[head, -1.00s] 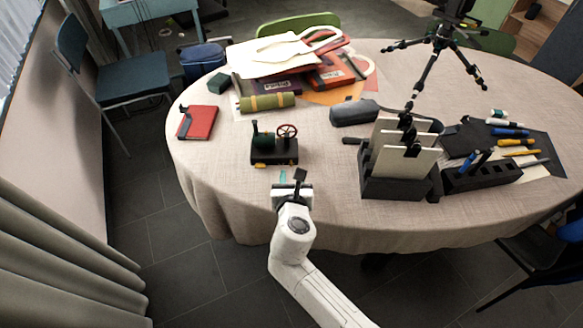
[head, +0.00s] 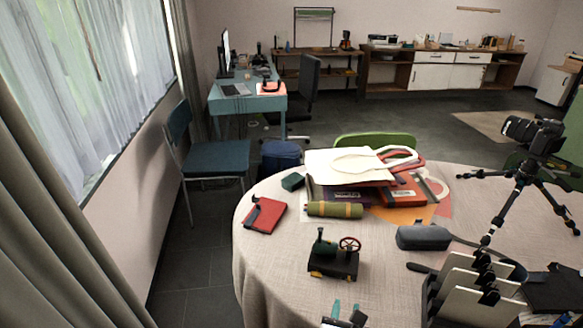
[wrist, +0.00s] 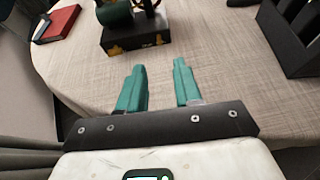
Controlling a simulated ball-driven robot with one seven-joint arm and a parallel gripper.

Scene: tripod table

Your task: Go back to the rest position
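My gripper (wrist: 160,88) shows in the wrist view with its two teal fingers apart and nothing between them. Cloth shows through the gap. In the head view only the tips of my gripper (head: 345,308) show at the bottom edge, over the near side of the round table (head: 275,290). A small model steam engine (head: 334,258) with a red wheel stands on the table just beyond the fingers. Its black base (wrist: 135,35) shows ahead of the fingers in the wrist view, apart from them.
A red notebook (head: 265,215) lies at the table's left. A green roll (head: 335,209), stacked books and a bag (head: 350,165) lie behind the engine. A dark case (head: 424,237), a black file rack (head: 440,305) and a camera tripod (head: 520,190) stand to the right.

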